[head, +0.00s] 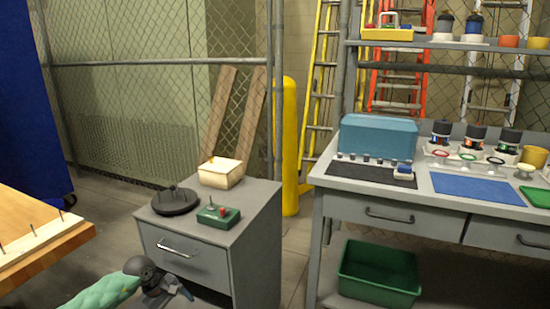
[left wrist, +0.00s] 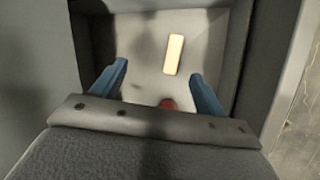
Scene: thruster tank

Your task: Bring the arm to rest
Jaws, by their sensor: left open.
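My left arm comes in at the bottom left of the head view in a green sleeve. Its gripper (head: 178,291) is low in front of the grey drawer cabinet (head: 255,245). In the left wrist view the gripper (left wrist: 158,70) has its two blue fingers spread, with nothing held between them. Beyond the fingers is a pale, box-like recess with grey walls. A cream strip (left wrist: 174,54) lies in it, and a red thing (left wrist: 167,104) shows partly behind the gripper's edge. My right gripper is not in view.
On the cabinet stand a dark round base with pins (head: 174,202), a cream box (head: 220,174) and a green control box (head: 218,216). A wooden table (head: 40,255) is at left. A grey workbench (head: 440,205) is at right, with a green bin (head: 378,275) below. Floor shows between cabinet and workbench.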

